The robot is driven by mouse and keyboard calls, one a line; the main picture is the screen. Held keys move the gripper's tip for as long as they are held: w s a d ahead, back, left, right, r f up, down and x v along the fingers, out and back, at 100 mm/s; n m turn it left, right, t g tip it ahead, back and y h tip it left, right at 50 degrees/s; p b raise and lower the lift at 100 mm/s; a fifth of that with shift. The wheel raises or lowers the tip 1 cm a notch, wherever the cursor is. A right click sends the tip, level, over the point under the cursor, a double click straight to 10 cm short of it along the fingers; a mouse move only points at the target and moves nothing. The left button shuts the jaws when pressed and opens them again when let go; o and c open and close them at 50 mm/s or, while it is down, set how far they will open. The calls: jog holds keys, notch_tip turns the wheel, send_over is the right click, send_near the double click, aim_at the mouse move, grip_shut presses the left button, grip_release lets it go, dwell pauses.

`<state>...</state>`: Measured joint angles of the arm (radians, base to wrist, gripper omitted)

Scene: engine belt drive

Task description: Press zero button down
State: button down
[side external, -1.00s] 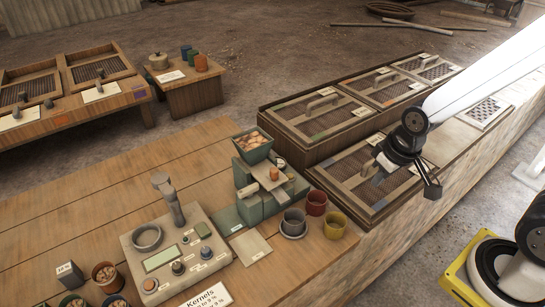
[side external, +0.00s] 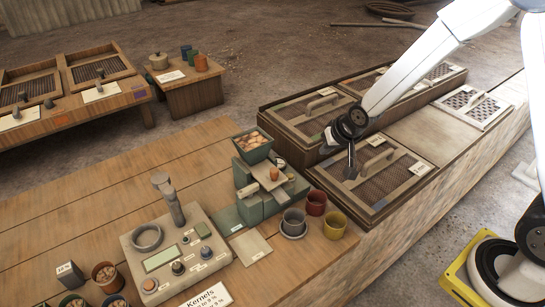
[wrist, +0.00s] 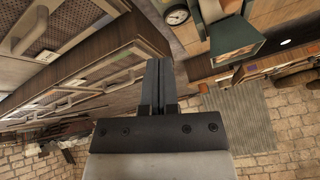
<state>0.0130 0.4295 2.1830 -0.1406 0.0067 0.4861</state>
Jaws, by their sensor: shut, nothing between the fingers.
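The grey panel device (side external: 135,272) sits on the wooden bench in the side external view. It has a greenish display (side external: 160,258), a round cup, an upright post and several small knobs or buttons, one of them a dark knob (side external: 178,268). Their labels are too small to read, so I cannot tell which is the zero button. My gripper (side external: 351,172) is shut and empty, pointing down above the nearest mesh-lidded frame, well to the right of the device. Its closed fingers also show in the wrist view (wrist: 158,68), where the panel device is not visible.
A green machine with a hopper (side external: 253,148) stands between my gripper and the panel device. Grey, red and yellow cups (side external: 335,224) stand beside it. Mesh-lidded frames with raised handles (side external: 375,160) lie under my arm. A "Kernels" card (side external: 207,297) lies in front.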

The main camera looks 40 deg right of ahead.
aim_at(291, 177)
jog(key=w+f+m+t, duration=0.1)
jog(key=w+f, duration=0.2)
jog(key=w, duration=0.3)
jog(key=w+f+m+t+y, duration=0.1)
jog(key=w+f+m+t, duration=0.1)
jog(key=w+f, duration=0.2)
jog(key=shift+w+a+m, duration=0.3)
jog(key=shift+w+a, duration=0.05)
jog(key=shift+w, duration=0.8)
jog(key=shift+f, duration=4.35)
jog(key=shift+f, duration=0.85)
jog(key=shift+r, duration=0.85)
jog(key=shift+r, duration=0.1)
